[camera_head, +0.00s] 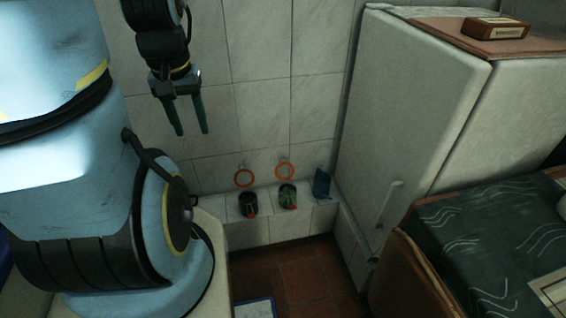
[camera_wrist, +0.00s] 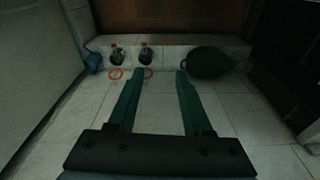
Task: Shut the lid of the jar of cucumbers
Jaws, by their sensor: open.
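Two small glass jars stand on the white tiled ledge. The right one in the head view holds green contents and looks like the jar of cucumbers (camera_head: 287,197). It also shows in the wrist view (camera_wrist: 117,57), left of the other jar. Its lid (camera_head: 285,179), with an orange ring, stands open toward the wall. The other jar (camera_head: 248,204) has dark contents, and its orange-ringed lid (camera_head: 244,186) also stands open. My gripper (camera_head: 188,132) is open and empty, pointing down, above and to the left of both jars. Its fingers also show in the wrist view (camera_wrist: 154,72).
A blue object (camera_head: 321,184) stands right of the green jar, near the white cabinet (camera_head: 400,130). In the wrist view a dark pot (camera_wrist: 210,62) stands on the ledge beside the dark jar. The space between my gripper and the jars looks free.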

